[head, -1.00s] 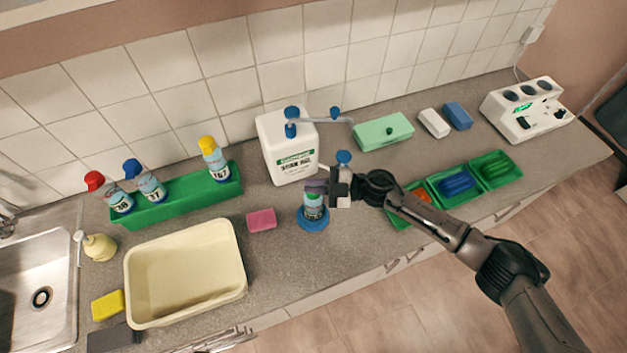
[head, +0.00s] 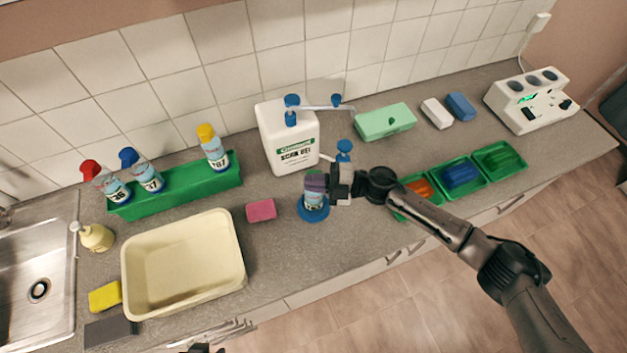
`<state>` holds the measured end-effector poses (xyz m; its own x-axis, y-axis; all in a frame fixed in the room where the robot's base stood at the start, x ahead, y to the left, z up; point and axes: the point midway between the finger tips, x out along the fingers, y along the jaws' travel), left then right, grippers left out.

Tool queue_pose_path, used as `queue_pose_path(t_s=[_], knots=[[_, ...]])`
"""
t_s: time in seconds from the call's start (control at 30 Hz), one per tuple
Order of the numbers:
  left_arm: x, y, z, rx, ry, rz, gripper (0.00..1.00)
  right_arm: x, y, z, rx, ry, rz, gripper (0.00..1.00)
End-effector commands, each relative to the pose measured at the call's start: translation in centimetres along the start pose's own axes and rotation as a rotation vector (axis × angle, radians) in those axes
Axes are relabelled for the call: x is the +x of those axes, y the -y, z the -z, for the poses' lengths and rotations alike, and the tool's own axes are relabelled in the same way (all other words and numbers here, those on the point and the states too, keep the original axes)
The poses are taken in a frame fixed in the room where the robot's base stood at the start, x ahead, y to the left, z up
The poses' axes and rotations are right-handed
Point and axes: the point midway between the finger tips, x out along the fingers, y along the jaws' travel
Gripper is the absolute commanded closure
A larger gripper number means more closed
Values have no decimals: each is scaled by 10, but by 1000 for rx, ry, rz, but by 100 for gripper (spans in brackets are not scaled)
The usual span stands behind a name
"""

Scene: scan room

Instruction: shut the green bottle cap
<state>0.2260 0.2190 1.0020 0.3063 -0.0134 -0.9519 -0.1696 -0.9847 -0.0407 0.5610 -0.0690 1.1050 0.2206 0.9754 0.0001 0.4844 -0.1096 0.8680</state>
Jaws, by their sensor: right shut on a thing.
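A small spray bottle (head: 313,198) with a pale blue body stands upright in a round blue base (head: 313,213) near the middle of the counter. My right gripper (head: 316,183) comes in from the right and is shut around the bottle's top. Purple-grey fingers cover the top, so no green cap shows and I cannot tell how the cap sits.
A white gel jug (head: 287,142) with a blue pump stands just behind. A pink sponge (head: 261,210) and a cream basin (head: 183,303) lie left. Green trays (head: 487,178) lie right, under my forearm. A green rack (head: 178,195) holds red-, blue- and yellow-topped bottles.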

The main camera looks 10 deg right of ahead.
Motion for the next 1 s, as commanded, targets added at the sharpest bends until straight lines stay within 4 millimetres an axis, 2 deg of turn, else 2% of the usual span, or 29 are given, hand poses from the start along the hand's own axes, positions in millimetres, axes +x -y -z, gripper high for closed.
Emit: queue_pose_path(t_s=[0.1, 0.13, 0.4, 0.63, 0.73, 0.87, 1.0], knots=[[0, 0, 0, -2, 0, -1, 57, 0, 0, 0, 1, 0, 0, 100], [0, -1, 0, -2, 0, -2, 57, 0, 0, 0, 1, 0, 0, 92], [0, -4, 1, -12, -2, -9, 57, 0, 0, 0, 1, 0, 0, 68], [0, -4, 1, -13, -2, -10, 57, -1, 0, 0, 1, 0, 0, 68], [2, -4, 0, -12, -2, -10, 57, -8, 1, -1, 1, 2, 1, 68], [5, -3, -1, -8, -1, -7, 57, -28, 2, -1, 1, 3, 2, 68], [10, -2, -3, -3, 0, -3, 57, -56, 2, -2, 1, 3, 2, 68]])
